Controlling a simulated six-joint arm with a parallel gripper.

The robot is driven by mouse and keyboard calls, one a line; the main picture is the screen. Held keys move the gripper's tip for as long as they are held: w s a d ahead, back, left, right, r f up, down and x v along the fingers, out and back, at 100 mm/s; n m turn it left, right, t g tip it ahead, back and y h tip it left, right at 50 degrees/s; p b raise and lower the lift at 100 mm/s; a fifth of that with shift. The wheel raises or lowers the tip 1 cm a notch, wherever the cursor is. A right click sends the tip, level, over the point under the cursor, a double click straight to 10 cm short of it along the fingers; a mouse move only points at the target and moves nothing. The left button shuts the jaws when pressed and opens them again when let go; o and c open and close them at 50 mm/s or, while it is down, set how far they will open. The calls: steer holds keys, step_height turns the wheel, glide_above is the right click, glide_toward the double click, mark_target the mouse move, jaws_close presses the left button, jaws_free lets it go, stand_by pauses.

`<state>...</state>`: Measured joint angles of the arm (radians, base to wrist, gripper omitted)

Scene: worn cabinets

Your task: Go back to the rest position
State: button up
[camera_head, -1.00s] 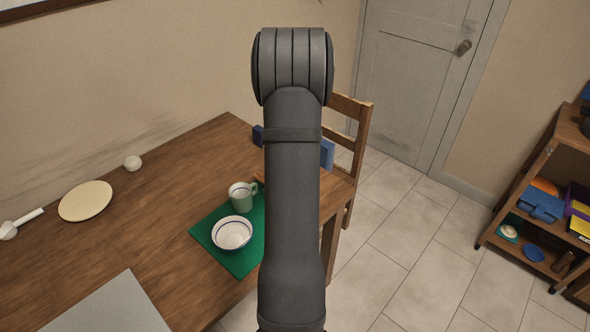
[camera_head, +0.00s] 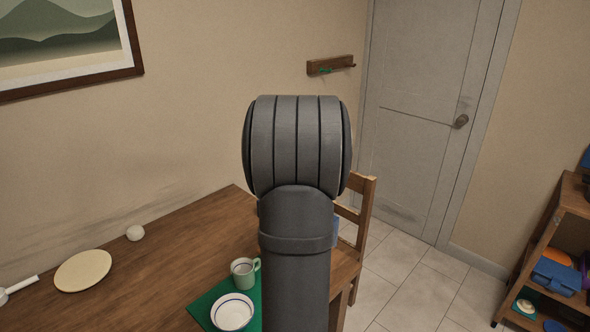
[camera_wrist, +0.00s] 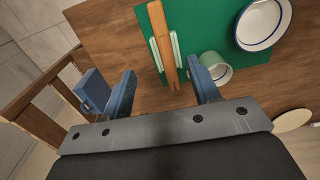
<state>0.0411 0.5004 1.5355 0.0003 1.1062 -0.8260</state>
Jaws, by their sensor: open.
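My gripper (camera_wrist: 161,66) shows in the wrist view with its two blue fingers spread apart. Nothing is held between them; the table lies beyond. Past the fingers, a brown wooden piece (camera_wrist: 163,40) lies between two pale green strips (camera_wrist: 154,55) on a green mat (camera_wrist: 210,25). In the head view my arm fills the middle and the gripper is hidden.
A green mug (camera_head: 243,271) and a white bowl (camera_head: 232,312) stand on the mat. A chair (camera_head: 361,213) stands behind my arm; shelves (camera_head: 560,225) are right.

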step_height(320, 180, down, 17)
steer(key=shift+f, duration=0.15)
steer(key=shift+r, duration=0.45)
stand_by(0.5)
